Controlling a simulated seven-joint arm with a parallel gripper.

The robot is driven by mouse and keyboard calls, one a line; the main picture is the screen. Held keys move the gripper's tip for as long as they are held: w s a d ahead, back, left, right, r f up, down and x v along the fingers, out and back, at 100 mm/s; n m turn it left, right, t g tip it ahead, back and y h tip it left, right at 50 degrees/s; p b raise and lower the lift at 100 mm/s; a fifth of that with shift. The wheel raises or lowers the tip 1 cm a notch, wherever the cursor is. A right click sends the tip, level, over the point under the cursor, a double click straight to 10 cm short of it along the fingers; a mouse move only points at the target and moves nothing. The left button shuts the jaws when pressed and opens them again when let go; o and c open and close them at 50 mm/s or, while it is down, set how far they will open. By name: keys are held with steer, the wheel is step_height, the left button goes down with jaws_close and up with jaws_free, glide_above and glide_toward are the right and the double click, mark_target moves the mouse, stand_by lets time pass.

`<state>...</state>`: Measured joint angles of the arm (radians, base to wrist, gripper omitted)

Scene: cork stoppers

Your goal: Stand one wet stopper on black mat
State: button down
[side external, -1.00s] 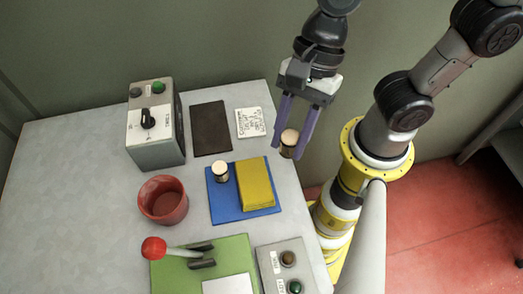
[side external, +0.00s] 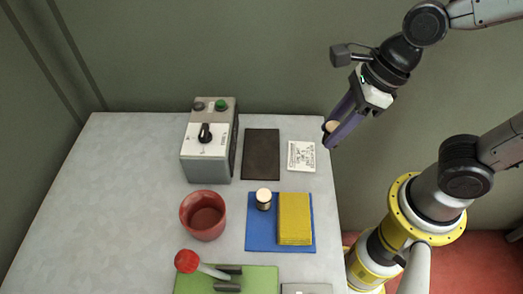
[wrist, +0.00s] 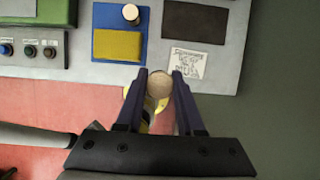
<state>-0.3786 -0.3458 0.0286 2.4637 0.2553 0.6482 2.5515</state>
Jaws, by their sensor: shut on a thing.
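My gripper (side external: 334,133) is shut on a stopper (side external: 332,126) with a tan top, held in the air past the table's right edge. In the wrist view the stopper's round top (wrist: 159,83) sits between the two purple fingers (wrist: 160,73); most of its body is hidden. A second stopper (side external: 264,196), pale-topped with a dark lower part, stands upright on a blue mat (side external: 262,232) beside a yellow sponge-like block (side external: 294,218). The flat, bare black mat (side external: 261,154) lies behind them; the wrist view shows it too (wrist: 194,22). I cannot tell which stopper is wet.
A white written card (side external: 301,156) lies right of the black mat. A grey switch box (side external: 208,150) stands close on its left. A red cup (side external: 203,216) and a green base (side external: 250,279) with a red-knobbed lever (side external: 187,261) are nearer. The table's left side is clear.

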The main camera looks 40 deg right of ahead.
steer(key=w+a+f, duration=0.2)
steer(key=w+f, duration=0.1)
steer(key=w+a+f, duration=0.2)
steer(key=w+f, duration=0.1)
steer(key=w, duration=0.1)
steer(key=w+a+f, duration=0.2)
steer(key=w+f, duration=0.1)
steer(key=w, duration=0.1)
steer(key=shift+w+a, duration=0.15)
steer(key=shift+w, duration=0.1)
steer(key=shift+w+a+f, duration=0.1)
steer(key=shift+w+f, duration=0.05)
steer(key=shift+f, duration=0.1)
steer(key=shift+w+f, duration=0.2)
steer(key=shift+f, duration=1.5)
steer(key=shift+f, duration=0.1)
steer(key=c, duration=0.5)
jaws_free()
